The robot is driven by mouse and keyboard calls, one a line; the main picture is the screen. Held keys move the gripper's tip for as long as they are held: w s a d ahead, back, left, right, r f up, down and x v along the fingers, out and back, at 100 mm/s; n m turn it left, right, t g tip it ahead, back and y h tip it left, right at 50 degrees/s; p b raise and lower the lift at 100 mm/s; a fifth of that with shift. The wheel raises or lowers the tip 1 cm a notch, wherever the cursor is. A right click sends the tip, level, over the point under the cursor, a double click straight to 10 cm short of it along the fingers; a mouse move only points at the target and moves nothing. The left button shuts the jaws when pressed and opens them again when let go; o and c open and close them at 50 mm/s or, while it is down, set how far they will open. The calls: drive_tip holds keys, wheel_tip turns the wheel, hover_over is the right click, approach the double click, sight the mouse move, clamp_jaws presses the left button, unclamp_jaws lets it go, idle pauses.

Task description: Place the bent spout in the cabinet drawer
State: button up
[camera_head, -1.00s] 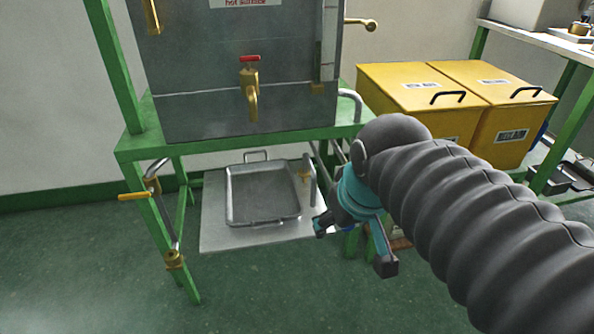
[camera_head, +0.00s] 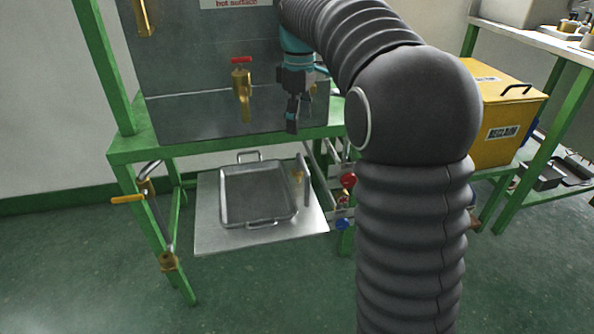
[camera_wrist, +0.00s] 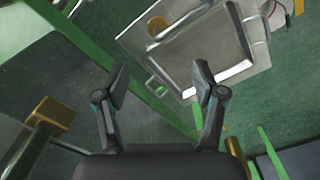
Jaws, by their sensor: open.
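A brass tap (camera_head: 241,92) with a red handle and a down-turned spout is on the front of the metal tank. A grey pipe piece (camera_head: 304,182) with a brass fitting stands at the right of the floor plate. I cannot tell which of these, if either, is the bent spout. No cabinet drawer can be made out. My gripper (camera_head: 295,112) is open and empty, pointing down in front of the tank's right part, right of the tap. The wrist view shows both fingers of my gripper (camera_wrist: 160,85) spread, with nothing between them.
A metal tray (camera_head: 258,195) lies on a plate (camera_head: 215,240) under the green frame (camera_head: 130,150). Red and blue valves (camera_head: 347,182) are right of it. A yellow bin (camera_head: 505,130) stands at the right. The front left floor is clear.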

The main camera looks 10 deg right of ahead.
sight(298, 171)
drive_tip(key=shift+w+f, duration=0.2)
drive_tip(key=shift+w, duration=0.1)
drive_tip(key=shift+f, duration=0.35)
wheel_tip(298, 171, down, 13)
drive_tip(key=shift+b, duration=1.05)
drive_tip(key=shift+c, duration=0.3)
clamp_jaws()
